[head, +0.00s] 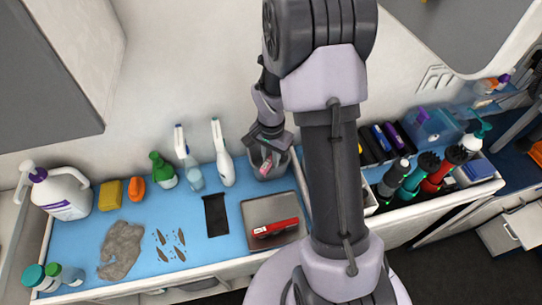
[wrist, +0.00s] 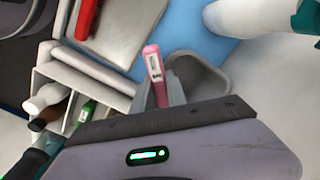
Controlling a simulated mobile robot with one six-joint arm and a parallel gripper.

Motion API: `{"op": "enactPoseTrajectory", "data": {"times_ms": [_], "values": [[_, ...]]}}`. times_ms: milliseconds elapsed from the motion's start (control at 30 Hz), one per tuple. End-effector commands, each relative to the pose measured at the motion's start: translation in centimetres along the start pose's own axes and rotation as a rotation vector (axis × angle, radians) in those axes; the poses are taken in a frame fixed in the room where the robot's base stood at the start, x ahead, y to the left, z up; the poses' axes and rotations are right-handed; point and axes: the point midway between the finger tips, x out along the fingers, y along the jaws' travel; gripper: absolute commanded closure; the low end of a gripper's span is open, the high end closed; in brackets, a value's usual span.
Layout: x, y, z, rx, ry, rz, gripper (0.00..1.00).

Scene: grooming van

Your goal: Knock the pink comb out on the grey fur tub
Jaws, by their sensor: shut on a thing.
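My gripper (head: 268,150) is shut on the pink comb (wrist: 155,68), which sticks out beyond the fingertips in the wrist view. The grey fur tub (head: 280,172) stands at the back of the blue counter, near the wall. In the head view my gripper is right over the tub, and a small pink part of the comb (head: 265,168) shows at its opening. In the wrist view the tub's grey rim (wrist: 215,72) lies just right of the comb. I cannot tell whether comb and tub touch. The tub's inside is mostly hidden.
A grey tray (head: 262,244) with a red tool (head: 275,228) lies in front of the tub. Spray bottles (head: 222,155) stand to its left, with a black strip (head: 215,215) and a grey fur heap (head: 121,250). A bottle rack (head: 425,180) is to the right.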

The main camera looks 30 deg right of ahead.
Motion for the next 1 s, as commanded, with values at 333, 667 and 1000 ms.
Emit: {"op": "enactPoseTrajectory", "data": {"times_ms": [333, 667, 1000], "values": [[-0.2, 0.0, 0.0, 0.0, 0.001, -0.001, 1.0], [0.3, 0.0, 0.0, 0.001, 0.001, -0.001, 1.0], [1.0, 0.0, 0.0, 0.001, 0.001, -0.001, 1.0]]}}
